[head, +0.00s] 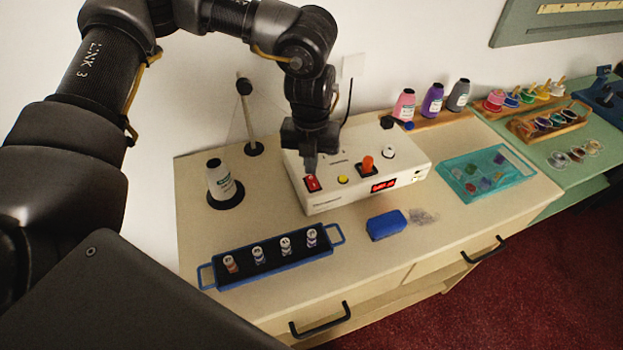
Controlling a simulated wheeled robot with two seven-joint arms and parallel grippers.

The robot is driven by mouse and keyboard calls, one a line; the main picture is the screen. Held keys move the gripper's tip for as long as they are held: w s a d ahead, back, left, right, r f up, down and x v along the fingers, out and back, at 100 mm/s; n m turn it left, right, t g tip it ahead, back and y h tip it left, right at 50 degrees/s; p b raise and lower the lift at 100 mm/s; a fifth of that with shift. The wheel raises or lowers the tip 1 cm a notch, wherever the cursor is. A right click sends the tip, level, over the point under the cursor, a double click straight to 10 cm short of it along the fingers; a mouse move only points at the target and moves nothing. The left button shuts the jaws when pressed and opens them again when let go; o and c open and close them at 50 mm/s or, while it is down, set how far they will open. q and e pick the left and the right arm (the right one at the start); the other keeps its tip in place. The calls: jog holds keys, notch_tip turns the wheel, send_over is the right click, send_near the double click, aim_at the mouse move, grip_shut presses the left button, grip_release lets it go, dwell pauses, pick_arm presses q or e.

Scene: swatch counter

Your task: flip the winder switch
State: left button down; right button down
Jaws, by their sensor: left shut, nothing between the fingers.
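The winder (345,188) is a white box on the counter with controls on its sloped top. The gripper and wrist hide part of the winder's back left. A yellow button (342,180), an orange part (368,163) and a lit red display (384,185) are on the winder to the right. My right gripper is not in view.
A blue-edged tray (275,270) with several bobbins lies in front. A blue block (386,224) and a teal tray (524,188) are right. The counter between bottle and winder is clear.

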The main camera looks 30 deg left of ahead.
aim_at(310, 178)
pick_arm(q)
jog(key=shift+f+b, duration=0.65)
jog(key=shift+f, duration=0.3)
dwell(0.4)
notch_tip(310, 178, up, 7)
jog(key=p, duration=0.5)
jog(key=shift+p, duration=0.35)
dwell(0.5)
